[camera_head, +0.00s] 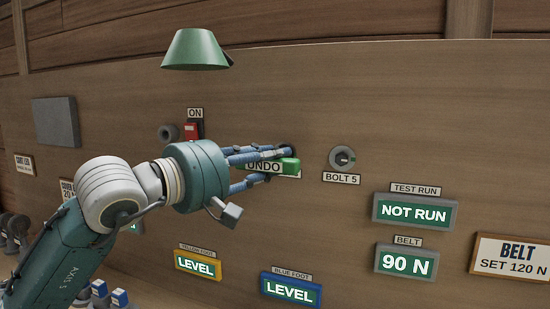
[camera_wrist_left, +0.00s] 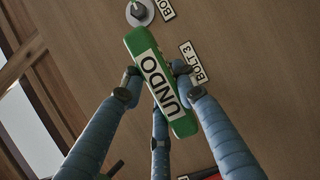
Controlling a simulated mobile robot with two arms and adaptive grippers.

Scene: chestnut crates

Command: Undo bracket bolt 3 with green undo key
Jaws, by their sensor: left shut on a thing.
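The green undo key (camera_head: 290,166) is a block with a white UNDO label. My left gripper (camera_head: 280,163) is shut on it close to the wooden panel. In the left wrist view the fingers close around the key (camera_wrist_left: 160,78), and the BOLT 3 label (camera_wrist_left: 193,62) shows just beside it. Bolt 3 itself is hidden behind the key and fingers, so I cannot tell whether the key touches it. Bolt 5 (camera_head: 342,158) sits on the panel to the right, above its label. My right gripper is not in view.
A green lamp shade (camera_head: 195,50) hangs above. A red switch (camera_head: 191,131) under the ON label is left of the gripper. Display boxes NOT RUN (camera_head: 414,213) and 90 N (camera_head: 406,261) are on the right; yellow (camera_head: 198,265) and blue (camera_head: 291,290) LEVEL boxes are below.

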